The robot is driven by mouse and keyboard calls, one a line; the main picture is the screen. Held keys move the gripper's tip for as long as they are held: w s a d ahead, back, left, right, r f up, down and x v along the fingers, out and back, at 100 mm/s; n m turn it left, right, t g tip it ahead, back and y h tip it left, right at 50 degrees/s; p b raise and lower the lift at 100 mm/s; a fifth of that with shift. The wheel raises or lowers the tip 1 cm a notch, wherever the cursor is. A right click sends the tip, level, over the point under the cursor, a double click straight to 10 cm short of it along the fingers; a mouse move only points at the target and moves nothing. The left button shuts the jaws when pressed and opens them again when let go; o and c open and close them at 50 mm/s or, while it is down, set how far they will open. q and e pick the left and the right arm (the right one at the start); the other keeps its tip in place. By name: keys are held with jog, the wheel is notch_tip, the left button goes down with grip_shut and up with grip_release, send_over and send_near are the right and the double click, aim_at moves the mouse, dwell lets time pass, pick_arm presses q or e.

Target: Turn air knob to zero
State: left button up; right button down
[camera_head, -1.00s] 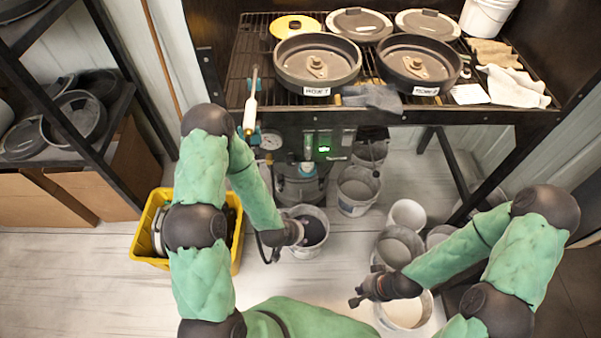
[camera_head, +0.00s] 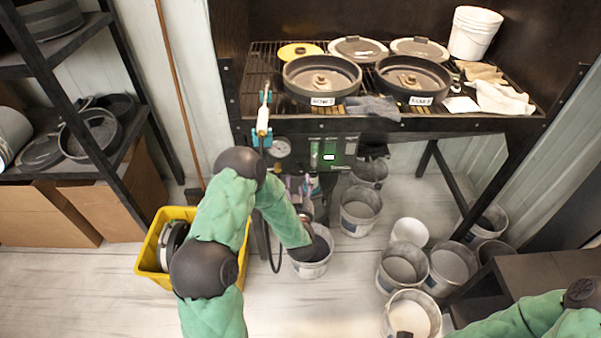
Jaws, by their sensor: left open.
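The dark control panel (camera_head: 340,170) hangs under the front of the rack, with a round white gauge (camera_head: 281,147), a clear flow tube (camera_head: 315,153) and a lit green display (camera_head: 329,156). The air knob is too small to make out. My left arm bends down beside the panel. My left gripper (camera_head: 304,189) is open, small and partly hidden, below the panel in front of the equipment there; I see no contact. My right arm is at the lower right; only a dark tip, perhaps its gripper, shows at the bottom edge, and its jaws cannot be made out.
The rack (camera_head: 250,75) holds two dark pans, lids, cloths and a white bucket (camera_head: 474,33). A yellow bin (camera_head: 155,243) stands beside my left arm. Several buckets stand on the floor, including one (camera_head: 312,268) below my left forearm. A dark shelf (camera_head: 60,110) is at left.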

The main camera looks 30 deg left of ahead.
aim_at(298, 171)
pick_arm(q)
jog(key=b+x, duration=0.2)
jog(key=x, duration=0.5)
jog(key=shift+w+a, duration=0.15)
jog(key=shift+w, duration=0.1)
jog(key=c, duration=1.2)
